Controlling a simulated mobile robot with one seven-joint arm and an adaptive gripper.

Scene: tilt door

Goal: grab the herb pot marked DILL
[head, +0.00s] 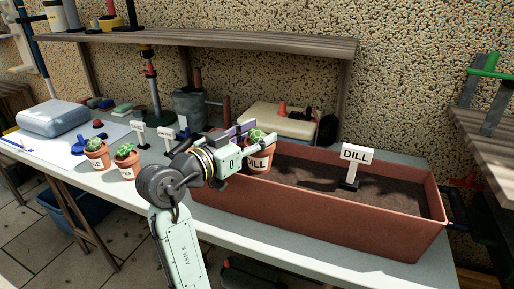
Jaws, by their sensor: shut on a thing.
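The herb pot marked DILL (260,160) is a small terracotta pot with a green plant and a white label, part of which is covered. My gripper (260,136) is shut on it, with its fingers around the upper part of the pot and plant. The pot looks upright at the left end of the long terracotta planter (340,225). I cannot tell whether it touches the planter's rim or soil.
A white DILL sign (357,154) stands in the planter's soil. Two other labelled pots, a left one (97,155) and a right one (127,162), stand on the table at left. A wooden shelf (200,42) spans above the back. The soil right of the pot is mostly clear.

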